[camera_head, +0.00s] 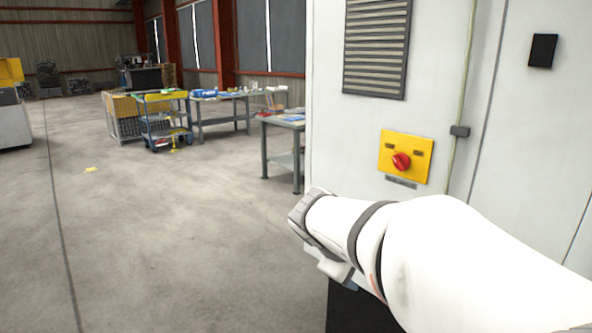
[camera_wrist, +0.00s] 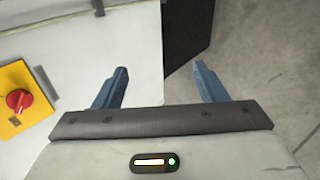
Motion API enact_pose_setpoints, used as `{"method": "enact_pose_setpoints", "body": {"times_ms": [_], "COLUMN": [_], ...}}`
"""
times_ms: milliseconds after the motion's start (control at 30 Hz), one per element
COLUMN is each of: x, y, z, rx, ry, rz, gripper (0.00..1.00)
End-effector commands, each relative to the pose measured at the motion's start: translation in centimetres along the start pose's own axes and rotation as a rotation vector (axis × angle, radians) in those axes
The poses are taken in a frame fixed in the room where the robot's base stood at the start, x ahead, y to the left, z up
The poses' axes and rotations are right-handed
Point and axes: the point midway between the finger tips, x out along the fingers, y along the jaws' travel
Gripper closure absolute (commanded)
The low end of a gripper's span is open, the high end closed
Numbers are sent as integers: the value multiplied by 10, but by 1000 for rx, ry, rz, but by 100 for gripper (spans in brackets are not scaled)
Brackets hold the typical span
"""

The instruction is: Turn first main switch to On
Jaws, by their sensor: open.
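The main switch is a red rotary knob (camera_head: 401,161) on a yellow plate (camera_head: 422,147), fixed to a tall white cabinet (camera_head: 345,135). The knob also shows at the left edge of the wrist view (camera_wrist: 19,101), on its yellow plate (camera_wrist: 14,75). The knob's exact setting is too small to read. My gripper (camera_wrist: 163,85) is open and empty, with its two blue fingers wide apart. It is off to the side of the switch and does not touch it. In the head view my white arm crosses the lower right and hides the lower cabinet.
A vent grille (camera_head: 376,48) is above the switch. A table (camera_head: 283,121), a workbench (camera_head: 225,99) and a blue-yellow cart (camera_head: 165,120) stand behind at left. The floor at left is mostly clear.

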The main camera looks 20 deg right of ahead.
Motion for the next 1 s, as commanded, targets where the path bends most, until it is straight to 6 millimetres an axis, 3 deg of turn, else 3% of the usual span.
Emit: {"method": "enact_pose_setpoints", "body": {"times_ms": [33,200,400,500,700,1000], "x": [16,32,33,30,30,59], "y": [23,113,188,209,230,266], "z": [-7,-31,-59,-69,-76,-73], "rx": [-73,-334,-572,-644,-696,-697], "ry": [-31,-150,-292,-341,-380,-382], "rz": [92,406,684,767,829,827], "gripper": [35,35,35,35,35,35]}}
